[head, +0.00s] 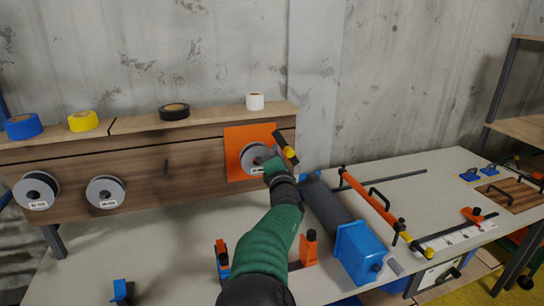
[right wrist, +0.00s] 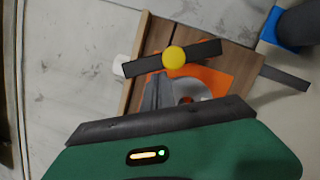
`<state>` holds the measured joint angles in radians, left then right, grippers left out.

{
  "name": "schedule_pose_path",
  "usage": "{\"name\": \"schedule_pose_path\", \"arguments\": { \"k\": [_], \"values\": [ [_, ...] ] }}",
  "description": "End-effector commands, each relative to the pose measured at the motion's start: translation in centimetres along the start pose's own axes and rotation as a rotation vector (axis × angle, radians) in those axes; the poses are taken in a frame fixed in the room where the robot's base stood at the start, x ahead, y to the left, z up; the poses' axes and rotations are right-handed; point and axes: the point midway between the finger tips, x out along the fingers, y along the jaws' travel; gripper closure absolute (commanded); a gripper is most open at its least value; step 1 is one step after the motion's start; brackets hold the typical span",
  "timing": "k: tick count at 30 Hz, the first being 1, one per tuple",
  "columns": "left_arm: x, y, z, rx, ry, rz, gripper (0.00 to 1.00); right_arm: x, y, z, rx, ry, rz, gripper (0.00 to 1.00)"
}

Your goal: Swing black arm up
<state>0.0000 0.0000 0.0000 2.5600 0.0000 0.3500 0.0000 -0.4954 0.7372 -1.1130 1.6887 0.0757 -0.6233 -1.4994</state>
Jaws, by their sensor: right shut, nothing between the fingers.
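The black arm (head: 281,140) is a short dark bar with a round yellow knob (head: 290,152). It slants down to the right at the right edge of an orange panel (head: 236,142) on the wooden board. In the right wrist view the black arm (right wrist: 205,50) lies across the picture, with the yellow knob (right wrist: 173,57) at its middle. My right gripper (head: 271,161) is shut and empty, just left of and below the black arm, in front of a grey reel on the panel. I cannot tell whether it touches the arm. My left gripper is out of view.
Tape rolls (head: 174,111) stand on the board's top ledge, and reels (head: 105,191) hang at its left. On the table (head: 165,245) are a dark roller with a blue end (head: 357,250), an orange bar (head: 370,199) and clamps. The table's left middle is clear.

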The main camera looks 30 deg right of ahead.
Motion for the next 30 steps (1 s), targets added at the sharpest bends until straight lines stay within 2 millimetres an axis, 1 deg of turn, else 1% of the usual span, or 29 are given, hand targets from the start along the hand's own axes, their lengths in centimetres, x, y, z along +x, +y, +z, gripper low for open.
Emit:
{"name": "schedule_pose_path", "arguments": {
  "k": [1,6,15,24,30],
  "values": [
    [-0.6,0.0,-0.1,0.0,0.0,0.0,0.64,0.1,0.5,0.6,0.042,-0.001,-0.01,1.0],
    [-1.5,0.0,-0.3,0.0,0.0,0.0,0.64,0.5,0.8,2.0,0.198,-0.002,-0.048,1.0],
    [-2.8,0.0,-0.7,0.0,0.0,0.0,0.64,1.0,0.8,4.1,0.442,-0.002,-0.11,1.0],
    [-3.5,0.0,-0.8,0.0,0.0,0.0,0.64,1.4,0.5,5.3,0.594,-0.001,-0.149,1.0],
    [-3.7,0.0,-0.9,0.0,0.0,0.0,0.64,1.4,0.3,5.6,0.636,0.0,-0.16,1.0]
  ]
}}
